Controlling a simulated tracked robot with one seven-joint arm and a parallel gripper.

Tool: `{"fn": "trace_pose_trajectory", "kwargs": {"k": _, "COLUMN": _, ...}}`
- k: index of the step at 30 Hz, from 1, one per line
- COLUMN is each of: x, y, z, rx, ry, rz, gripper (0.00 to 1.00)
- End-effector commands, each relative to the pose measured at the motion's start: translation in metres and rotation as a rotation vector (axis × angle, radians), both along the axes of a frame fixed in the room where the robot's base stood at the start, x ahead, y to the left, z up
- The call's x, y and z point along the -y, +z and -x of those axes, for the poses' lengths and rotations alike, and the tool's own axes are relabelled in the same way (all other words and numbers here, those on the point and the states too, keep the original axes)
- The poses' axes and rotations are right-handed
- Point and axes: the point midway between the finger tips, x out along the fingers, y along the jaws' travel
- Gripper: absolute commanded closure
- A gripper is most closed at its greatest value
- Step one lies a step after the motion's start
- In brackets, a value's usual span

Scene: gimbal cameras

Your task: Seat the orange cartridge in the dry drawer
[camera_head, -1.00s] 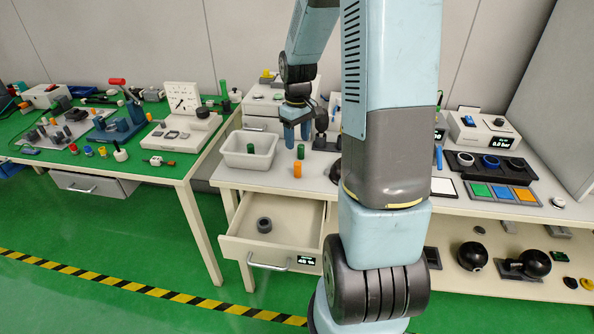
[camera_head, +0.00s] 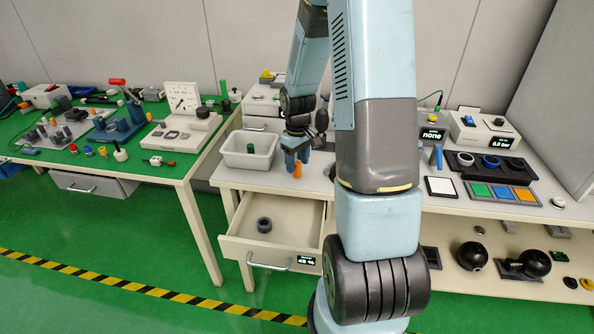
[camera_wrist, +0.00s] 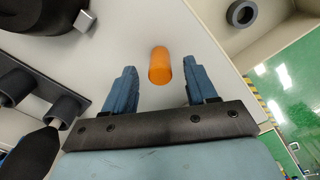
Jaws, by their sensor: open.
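The orange cartridge (camera_head: 298,170) stands on the light bench top near its front edge. In the wrist view the cartridge (camera_wrist: 160,66) shows between and just beyond the fingertips, with a gap on both sides. My gripper (camera_head: 296,157) is open and empty over the cartridge; its blue fingers also show in the wrist view (camera_wrist: 162,72). The dry drawer (camera_head: 285,238) is pulled out below the bench top, with a small display on its front. A dark grey ring-shaped seat (camera_head: 264,225) is on its floor, and the seat also shows in the wrist view (camera_wrist: 241,14).
A white bin (camera_head: 249,149) with a green cartridge (camera_head: 251,148) in it stands left of my gripper. A dark fixture (camera_wrist: 40,85) lies left of the fingers in the wrist view. My own arm hides part of the bench.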

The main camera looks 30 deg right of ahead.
Motion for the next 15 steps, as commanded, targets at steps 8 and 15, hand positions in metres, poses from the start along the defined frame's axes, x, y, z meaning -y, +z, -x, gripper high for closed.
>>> {"fn": "trace_pose_trajectory", "kwargs": {"k": 8, "x": 0.0, "y": 0.0004, "z": -0.0001, "rx": 0.0, "ry": 0.0, "rz": 0.0, "gripper": 0.57}}
{"fn": "trace_pose_trajectory", "kwargs": {"k": 15, "x": 0.0, "y": 0.0006, "z": -0.0001, "rx": 0.0, "ry": 0.0, "rz": 0.0, "gripper": 0.8}}
